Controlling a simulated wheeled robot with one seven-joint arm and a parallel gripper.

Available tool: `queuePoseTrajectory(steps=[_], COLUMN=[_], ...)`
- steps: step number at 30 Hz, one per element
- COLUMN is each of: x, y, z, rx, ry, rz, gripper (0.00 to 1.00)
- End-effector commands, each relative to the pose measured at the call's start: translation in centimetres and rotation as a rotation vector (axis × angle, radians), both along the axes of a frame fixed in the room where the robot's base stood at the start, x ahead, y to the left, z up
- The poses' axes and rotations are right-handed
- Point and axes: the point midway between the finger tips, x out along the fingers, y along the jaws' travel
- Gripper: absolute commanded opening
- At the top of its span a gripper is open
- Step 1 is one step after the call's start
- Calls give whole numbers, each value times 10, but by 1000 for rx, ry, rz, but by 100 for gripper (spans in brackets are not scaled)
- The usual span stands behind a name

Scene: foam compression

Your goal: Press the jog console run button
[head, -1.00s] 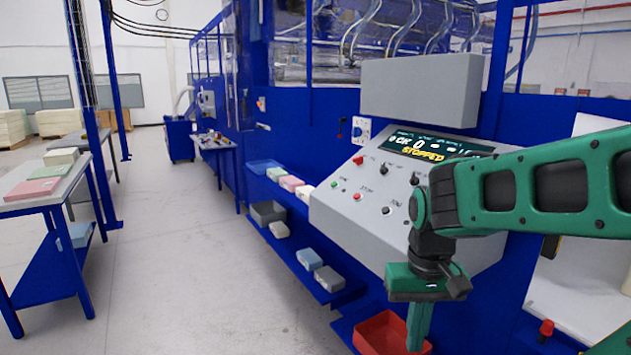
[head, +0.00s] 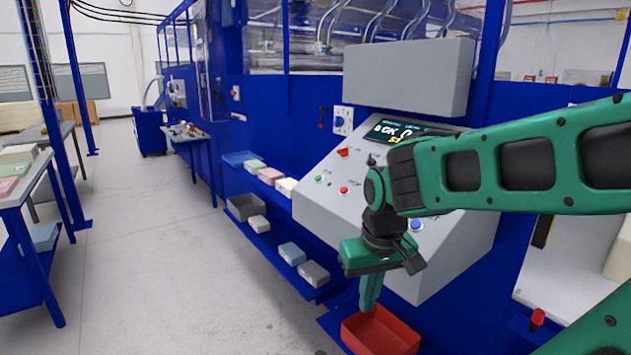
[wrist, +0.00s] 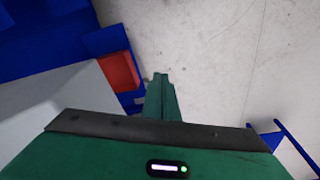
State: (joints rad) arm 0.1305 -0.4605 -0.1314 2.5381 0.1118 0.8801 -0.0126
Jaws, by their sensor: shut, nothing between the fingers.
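The jog console (head: 330,208) is a grey sloped panel on the blue machine in the head view. It has a dark display (head: 388,130), partly hidden by my arm, and a green button (head: 319,179) near its left edge. A red button (head: 344,190) sits to the right of the green one, and a blue button (head: 416,225) is lower right. My gripper (head: 369,303) is shut and empty, pointing down in front of the console's lower part, apart from the buttons. In the wrist view its closed fingers (wrist: 160,80) hang over grey floor.
A red bin (head: 380,335) stands below my gripper; it also shows in the wrist view (wrist: 119,72). A blue shelf with foam blocks (head: 293,253) runs left of the console. A table (head: 30,190) stands at far left. The floor between is clear.

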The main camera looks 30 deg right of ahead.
Motion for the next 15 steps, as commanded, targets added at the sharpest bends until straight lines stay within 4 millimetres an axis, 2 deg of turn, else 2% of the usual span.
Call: queuePoseTrajectory(steps=[1, 4, 6, 8, 9, 11, 15], x=[26, 79, 117, 150, 171, 201, 264], y=[14, 41, 55, 59, 57, 47, 12], z=[4, 19, 34, 50, 63, 81, 125], rx=[-17, -40, -49, -57, -64, -76, -113], ry=[-50, -161, -237, -299, -336, -385, -483], rz=[73, 184, 225, 234, 226, 198, 109], gripper=[0, 0, 0, 0, 0, 0, 0])
